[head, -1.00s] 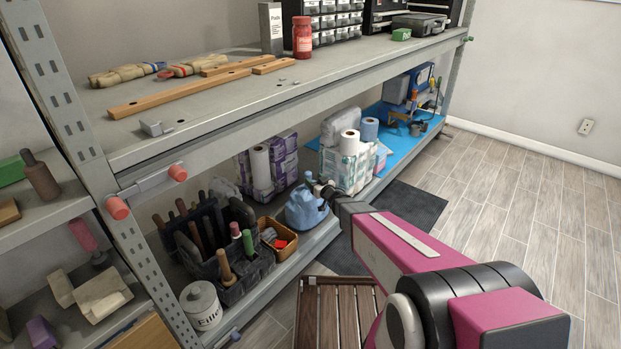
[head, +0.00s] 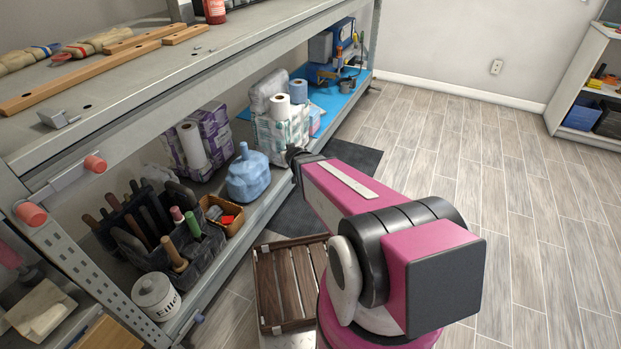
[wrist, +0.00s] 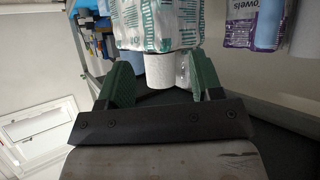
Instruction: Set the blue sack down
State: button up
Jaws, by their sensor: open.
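The blue sack (head: 248,180) stands upright on the lower shelf (head: 262,215), its tied neck pointing up, between a wicker basket and the wrapped paper rolls. My gripper (head: 292,152) is to the right of the sack and apart from it, near the shelf's front edge. The head view shows it small and mostly end-on. In the wrist view my gripper (wrist: 158,68) has its two green fingers spread with nothing held between them. Wrapped paper rolls (wrist: 160,25) show beyond the fingers. The sack is not seen in the wrist view.
The wicker basket (head: 222,216) and a dark tool caddy (head: 160,235) are left of the sack. A white tin (head: 155,297) stands at the near end. Wrapped paper rolls (head: 282,130) stand behind my gripper. A wooden crate (head: 283,285) is on the floor. Open floor lies right.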

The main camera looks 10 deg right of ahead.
jog(key=s+d+r+g, duration=0.2)
jog(key=s+g, duration=0.4)
jog(key=s, duration=0.5)
jog(key=s+d+r+m+g, duration=0.1)
jog(key=s+d+r+g, duration=0.1)
jog(key=s+g, duration=0.4)
jog(key=s, duration=0.5)
jog(key=shift+d+r+m, duration=0.2)
jog(key=shift+m, duration=0.1)
